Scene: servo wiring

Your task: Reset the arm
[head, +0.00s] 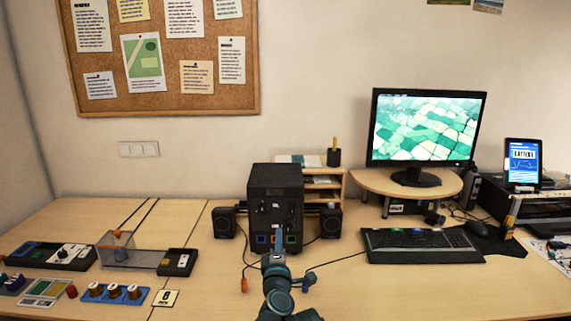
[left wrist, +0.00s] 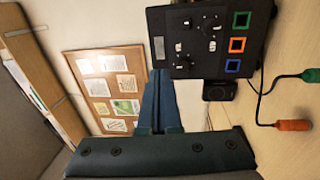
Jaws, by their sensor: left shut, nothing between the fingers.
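My left gripper (head: 278,236) is at the bottom middle of the head view, in front of the black control box (head: 275,190). Its fingers are shut and empty; in the left wrist view the closed fingers (left wrist: 161,84) point up beside the box (left wrist: 205,40). The box front carries blue, orange and green framed sockets, lined up in the wrist view, with the green socket (left wrist: 241,20) at the top. An orange plug (head: 244,285) and another plug (head: 309,279) lie on the desk on dark cables. The wrist view shows that plug as green (left wrist: 311,75). My right gripper is not in view.
Small speakers (head: 224,222) flank the box. A keyboard (head: 422,245) and monitor (head: 425,127) stand to the right. A clear bin (head: 128,256), a blue spool tray (head: 115,293) and a number card (head: 165,298) are at left. Desk between card and box is mostly clear.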

